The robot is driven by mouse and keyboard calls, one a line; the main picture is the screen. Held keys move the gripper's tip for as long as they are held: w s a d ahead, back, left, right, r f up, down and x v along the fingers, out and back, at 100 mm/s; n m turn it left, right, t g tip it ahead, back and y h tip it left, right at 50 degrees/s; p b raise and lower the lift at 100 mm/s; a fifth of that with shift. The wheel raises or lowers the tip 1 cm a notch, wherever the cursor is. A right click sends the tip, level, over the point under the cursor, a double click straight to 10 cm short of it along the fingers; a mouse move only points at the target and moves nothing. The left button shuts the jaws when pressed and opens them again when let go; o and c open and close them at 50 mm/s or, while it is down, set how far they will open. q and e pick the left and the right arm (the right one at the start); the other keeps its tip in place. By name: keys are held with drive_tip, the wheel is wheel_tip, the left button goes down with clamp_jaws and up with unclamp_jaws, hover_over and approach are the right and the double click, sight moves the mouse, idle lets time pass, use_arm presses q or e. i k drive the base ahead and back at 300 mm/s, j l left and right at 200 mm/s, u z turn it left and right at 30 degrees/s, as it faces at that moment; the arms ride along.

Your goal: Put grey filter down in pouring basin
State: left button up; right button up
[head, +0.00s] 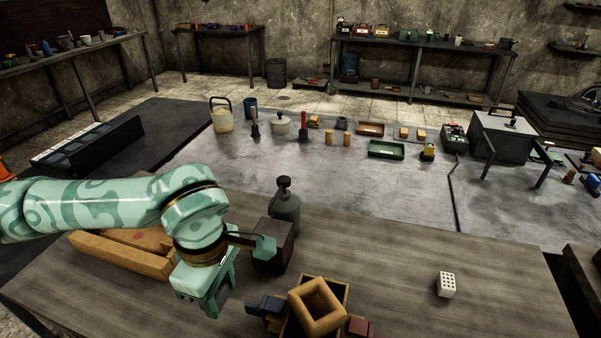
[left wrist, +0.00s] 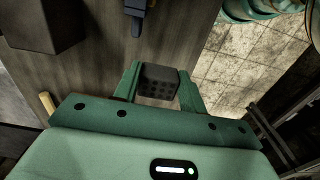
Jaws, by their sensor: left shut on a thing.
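The grey filter (left wrist: 158,90) is a small dark block with rows of round holes, seen in the left wrist view. My left gripper (left wrist: 159,78) is shut on it, one finger on each side. In the head view my left gripper (head: 205,296) hangs over the left part of the wooden table, pointing down; its own arm hides the filter there. A tan, square, open-topped piece (head: 334,318), which looks like the pouring basin, sits in a wooden box to the right of the gripper and apart from it. My right gripper is not in view.
A dark block (head: 272,247) and a grey bottle (head: 286,208) stand close right of my left gripper. A white block with holes (head: 446,284) lies at the right. The table (head: 400,260) is clear around that block.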

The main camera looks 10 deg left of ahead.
sight(317, 311)
drive_tip(key=z, duration=1.05)
drive_tip(key=k+j+z, duration=0.1)
drive_tip(key=k+j, duration=0.15)
drive_tip(key=j, duration=0.15)
drive_tip(key=k+j+z, duration=0.15)
drive_tip(key=k+j, duration=0.15)
